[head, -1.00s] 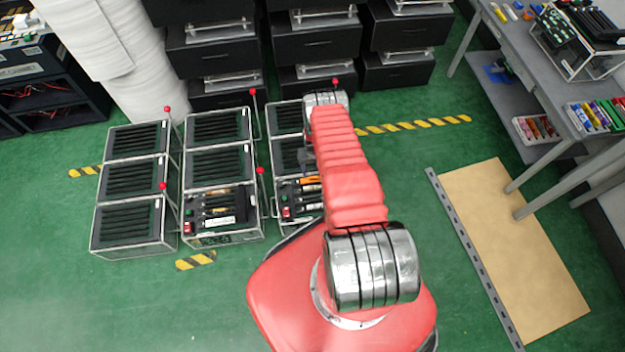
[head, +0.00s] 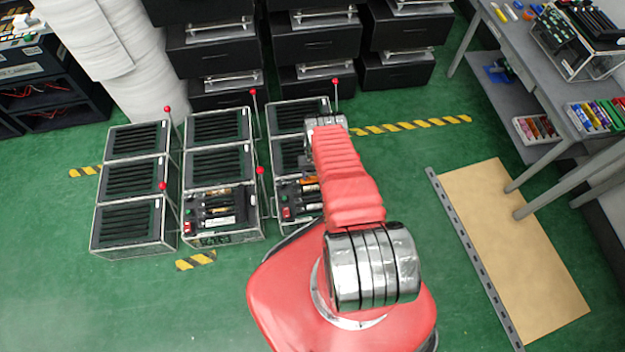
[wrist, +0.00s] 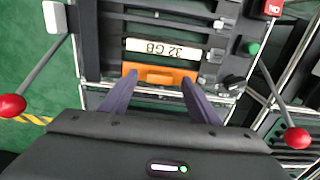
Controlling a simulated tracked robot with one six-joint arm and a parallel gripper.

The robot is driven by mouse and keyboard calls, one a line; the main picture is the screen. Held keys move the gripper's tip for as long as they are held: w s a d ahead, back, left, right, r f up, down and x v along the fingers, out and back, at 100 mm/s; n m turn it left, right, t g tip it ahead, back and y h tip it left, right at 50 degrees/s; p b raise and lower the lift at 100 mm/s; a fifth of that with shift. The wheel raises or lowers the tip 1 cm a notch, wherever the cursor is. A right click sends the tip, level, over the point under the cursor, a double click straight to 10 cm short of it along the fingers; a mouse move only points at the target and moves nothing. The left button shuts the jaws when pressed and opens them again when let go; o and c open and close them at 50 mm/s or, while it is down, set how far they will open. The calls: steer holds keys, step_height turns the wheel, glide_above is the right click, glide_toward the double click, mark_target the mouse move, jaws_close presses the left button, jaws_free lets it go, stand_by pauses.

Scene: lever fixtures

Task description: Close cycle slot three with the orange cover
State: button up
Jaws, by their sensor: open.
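The orange cover (wrist: 160,77) is a flat bar at the near edge of an open dark slot bay in the wrist view, just below a white "32 GB" label (wrist: 163,49). A bit of orange also shows in the head view (head: 309,181), in the front box of the right column. My gripper (wrist: 159,82) is open, its two dark fingers pointing at the cover, one towards each end. Nothing is held, and I cannot tell whether the fingers touch the cover. In the head view my arm hides much of that box. I see no mark naming slot three.
Levers with red knobs stand left (wrist: 11,106) and right (wrist: 297,138) of the fingers. A green button (wrist: 252,48) and a red switch (wrist: 272,7) sit on the panel. Other slotted boxes (head: 130,178) stand to the left. Green floor (head: 410,170) is clear to the right.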

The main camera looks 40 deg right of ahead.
steer(key=shift+f, duration=0.15)
steer(key=shift+c, duration=0.4)
steer(key=c, duration=1)
steer(key=shift+r, duration=5)
